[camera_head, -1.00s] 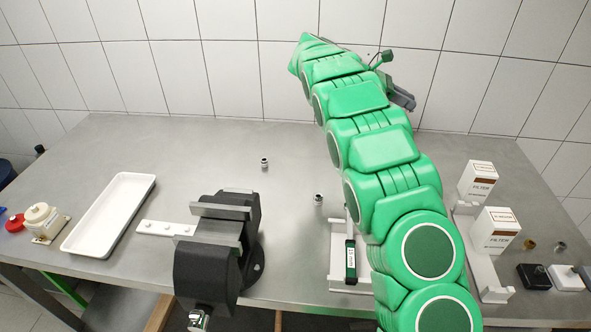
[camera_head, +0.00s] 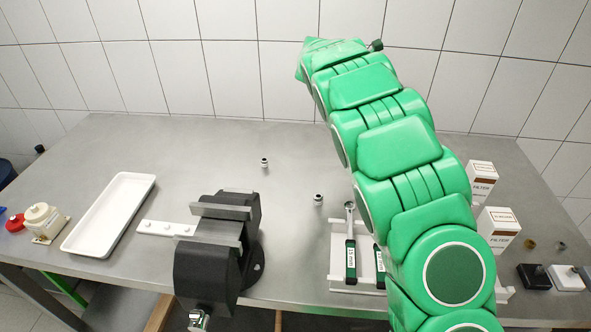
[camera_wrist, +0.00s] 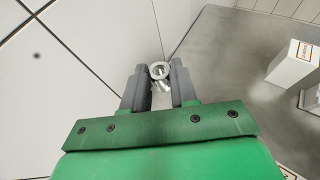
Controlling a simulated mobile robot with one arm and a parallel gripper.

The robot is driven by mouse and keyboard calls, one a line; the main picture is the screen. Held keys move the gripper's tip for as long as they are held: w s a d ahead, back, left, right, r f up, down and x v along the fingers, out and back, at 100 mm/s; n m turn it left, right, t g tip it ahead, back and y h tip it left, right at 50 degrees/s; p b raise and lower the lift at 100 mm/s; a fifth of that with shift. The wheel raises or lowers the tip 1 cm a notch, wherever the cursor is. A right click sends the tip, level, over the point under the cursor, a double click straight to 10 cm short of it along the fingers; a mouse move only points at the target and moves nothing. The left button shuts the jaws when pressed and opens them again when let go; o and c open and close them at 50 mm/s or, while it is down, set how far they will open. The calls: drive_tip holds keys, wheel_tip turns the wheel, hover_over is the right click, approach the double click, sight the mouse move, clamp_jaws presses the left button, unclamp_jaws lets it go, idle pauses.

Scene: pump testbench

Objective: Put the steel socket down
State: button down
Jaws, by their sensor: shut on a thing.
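The steel socket (camera_wrist: 159,71) is a small silver ring-shaped piece seen end-on in the wrist view. My gripper (camera_wrist: 160,76) is shut on it, with one dark finger on each side. Behind the socket lie the grey table's back edge and the tiled wall; I cannot tell its height above the table. In the head view my gripper and the held socket are hidden behind my green arm. Two other small metal pieces stand on the table: one farther back (camera_head: 264,162) and one nearer the middle (camera_head: 318,200).
A black vise (camera_head: 222,250) stands at the front centre. A white tray (camera_head: 84,247) is at left. A white rack (camera_head: 338,262) holds green-handled tools. Filter boxes (camera_head: 481,184) stand at right, also in the wrist view (camera_wrist: 292,63). The table's back middle (camera_head: 200,150) is mostly clear.

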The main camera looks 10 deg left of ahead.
drive_tip(key=w+a+n+t+y, duration=0.2)
drive_tip(key=a+n+t+y, duration=0.2)
drive_tip(key=a+n+y, duration=0.15)
drive_tip(key=n+g+y, duration=0.2)
drive_tip(key=n+y, duration=1.3)
hover_over(299, 172)
wheel_tip(299, 172, down, 13)
drive_tip(key=shift+m, duration=0.25)
drive_tip(key=shift+f, duration=4.45)
drive_tip(key=shift+f, duration=0.1)
drive_tip(key=c, duration=0.9)
unclamp_jaws()
